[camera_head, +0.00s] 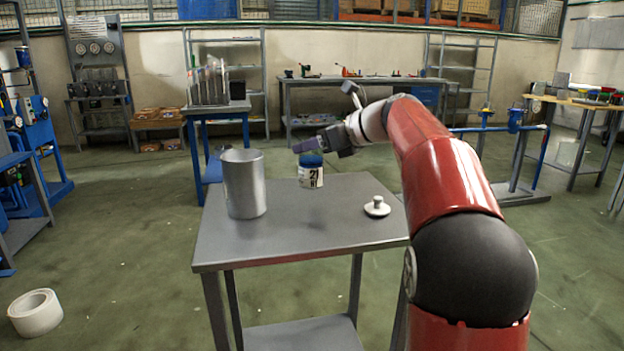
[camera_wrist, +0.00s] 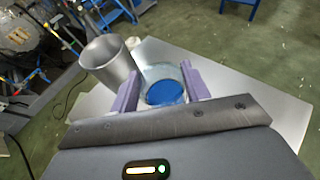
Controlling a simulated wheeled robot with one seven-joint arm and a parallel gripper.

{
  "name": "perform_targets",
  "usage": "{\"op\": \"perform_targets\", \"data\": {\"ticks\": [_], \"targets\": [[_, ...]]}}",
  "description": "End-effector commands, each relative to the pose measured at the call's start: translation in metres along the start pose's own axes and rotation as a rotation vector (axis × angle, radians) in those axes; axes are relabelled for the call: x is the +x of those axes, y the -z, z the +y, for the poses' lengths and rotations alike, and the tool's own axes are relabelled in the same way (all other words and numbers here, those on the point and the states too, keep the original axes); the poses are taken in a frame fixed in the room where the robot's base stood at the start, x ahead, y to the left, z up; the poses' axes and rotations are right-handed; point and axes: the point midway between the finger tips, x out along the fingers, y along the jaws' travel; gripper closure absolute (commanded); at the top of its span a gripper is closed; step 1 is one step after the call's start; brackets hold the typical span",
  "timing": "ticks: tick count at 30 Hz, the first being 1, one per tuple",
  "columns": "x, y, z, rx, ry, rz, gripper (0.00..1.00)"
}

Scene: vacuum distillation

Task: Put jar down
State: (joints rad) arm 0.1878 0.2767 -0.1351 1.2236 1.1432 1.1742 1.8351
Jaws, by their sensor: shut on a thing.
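The jar (camera_head: 311,177) has a white label with dark figures and blue contents or a blue top. It is upright, over or on the grey metal table (camera_head: 335,225), right of the tall can; I cannot tell whether its base touches the top. My gripper (camera_head: 308,146) reaches in from the right and is shut on the jar's upper part. In the wrist view the jar (camera_wrist: 165,88) sits between the two purple fingers, its round blue area facing the camera.
A tall open grey metal can (camera_head: 244,185) stands on the table's left part; it also shows in the wrist view (camera_wrist: 110,62). A small pale knobbed lid (camera_head: 377,207) lies at the right. The table's front is clear. A white ring (camera_head: 36,312) lies on the floor.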

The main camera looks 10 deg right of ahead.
Motion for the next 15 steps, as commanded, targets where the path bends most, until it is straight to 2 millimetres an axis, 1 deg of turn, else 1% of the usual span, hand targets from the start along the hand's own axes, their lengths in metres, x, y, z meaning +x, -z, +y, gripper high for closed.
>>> {"op": "perform_targets", "data": {"ticks": [1,8,11,15], "targets": [[0.002,0.007,0.0,-0.003,0.002,-0.003,1.0],[0.004,0.012,-0.001,-0.002,0.002,-0.002,1.0],[0.007,0.02,-0.001,-0.002,0.003,-0.002,1.0],[0.013,0.035,-0.003,-0.002,0.004,-0.002,1.0]]}}
